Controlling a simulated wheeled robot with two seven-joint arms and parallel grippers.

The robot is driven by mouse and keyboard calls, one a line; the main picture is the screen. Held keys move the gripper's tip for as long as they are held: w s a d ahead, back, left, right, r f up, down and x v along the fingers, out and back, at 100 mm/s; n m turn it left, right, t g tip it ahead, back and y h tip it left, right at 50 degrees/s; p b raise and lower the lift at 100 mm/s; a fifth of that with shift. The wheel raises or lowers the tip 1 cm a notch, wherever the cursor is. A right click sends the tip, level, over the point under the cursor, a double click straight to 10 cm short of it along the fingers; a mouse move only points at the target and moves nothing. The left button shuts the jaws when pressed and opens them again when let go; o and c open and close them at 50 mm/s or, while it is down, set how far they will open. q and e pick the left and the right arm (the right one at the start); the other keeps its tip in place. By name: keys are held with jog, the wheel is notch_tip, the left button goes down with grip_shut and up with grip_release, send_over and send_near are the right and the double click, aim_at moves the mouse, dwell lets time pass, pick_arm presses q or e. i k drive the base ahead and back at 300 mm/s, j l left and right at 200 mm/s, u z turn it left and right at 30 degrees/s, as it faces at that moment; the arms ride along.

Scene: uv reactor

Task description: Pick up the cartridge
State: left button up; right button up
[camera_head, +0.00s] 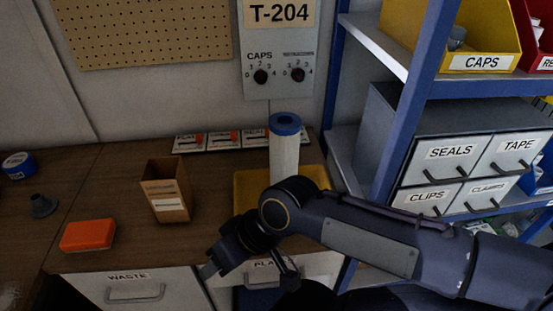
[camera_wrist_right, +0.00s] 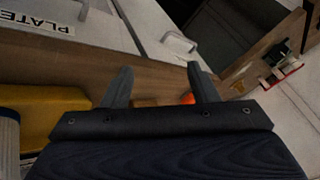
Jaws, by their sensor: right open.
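The cartridge (camera_head: 285,155) is a white cylinder with a blue top cap. It stands upright on a yellow tray (camera_head: 247,180) on the wooden bench, and my right arm hides its lower part. In the right wrist view, a pale ribbed cylinder, apparently the cartridge (camera_wrist_right: 8,145), shows at the left edge beside the yellow tray (camera_wrist_right: 40,108). My right gripper (camera_head: 248,270) is open and empty near the bench's front edge, in front and to the left of the cartridge. Its spread fingers (camera_wrist_right: 160,86) show in the wrist view. My left gripper is not in view.
A cardboard box (camera_head: 166,192), an orange block (camera_head: 88,235), a dark grey cone-shaped part (camera_head: 42,205) and a blue roll (camera_head: 18,165) sit left on the bench. Labelled cards (camera_head: 223,139) lie behind. A blue-framed shelf (camera_head: 411,110) with drawers stands close on the right.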

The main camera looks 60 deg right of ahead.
aim_at(285, 127)
jog(key=z, duration=2)
